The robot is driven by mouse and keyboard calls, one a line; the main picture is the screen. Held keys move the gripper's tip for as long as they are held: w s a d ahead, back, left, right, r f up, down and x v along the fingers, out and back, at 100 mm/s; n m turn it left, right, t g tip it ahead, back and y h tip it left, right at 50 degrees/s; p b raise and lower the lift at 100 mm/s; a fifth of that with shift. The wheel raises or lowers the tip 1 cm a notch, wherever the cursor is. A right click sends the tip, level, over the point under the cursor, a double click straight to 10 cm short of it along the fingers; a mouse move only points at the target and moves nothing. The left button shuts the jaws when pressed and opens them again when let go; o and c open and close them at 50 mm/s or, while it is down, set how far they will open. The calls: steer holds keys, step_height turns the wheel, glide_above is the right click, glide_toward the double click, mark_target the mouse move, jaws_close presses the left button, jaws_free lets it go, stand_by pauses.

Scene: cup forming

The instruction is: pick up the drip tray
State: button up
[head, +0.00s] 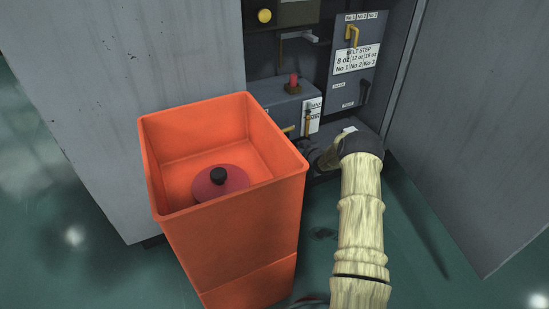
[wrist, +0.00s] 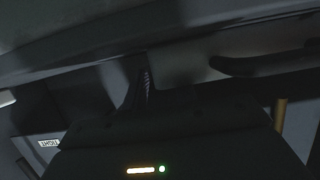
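I cannot make out the drip tray for certain. In the wrist view a wide dark panel (wrist: 70,60) runs across the top, with a black curved bar (wrist: 265,66) under it at the right; either could belong to the tray. My gripper (head: 322,160) reaches into the low opening of the grey machine in the head view, at the end of my cream-sleeved arm. In the wrist view a dark pointed finger with a ridged pad (wrist: 146,82) is close beside a grey block (wrist: 185,66). Shadow hides whether they touch and where the other finger is.
An orange bin (head: 235,235) stands left of my arm, holding a red round object (head: 210,187) with a black knob. Grey cabinet walls (head: 180,80) flank the opening on the left and right (head: 480,130). The green floor (head: 400,260) is clear right of my arm.

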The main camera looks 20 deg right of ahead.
stand_by(0.4)
jaws_close()
steer(key=shift+r, duration=0.15)
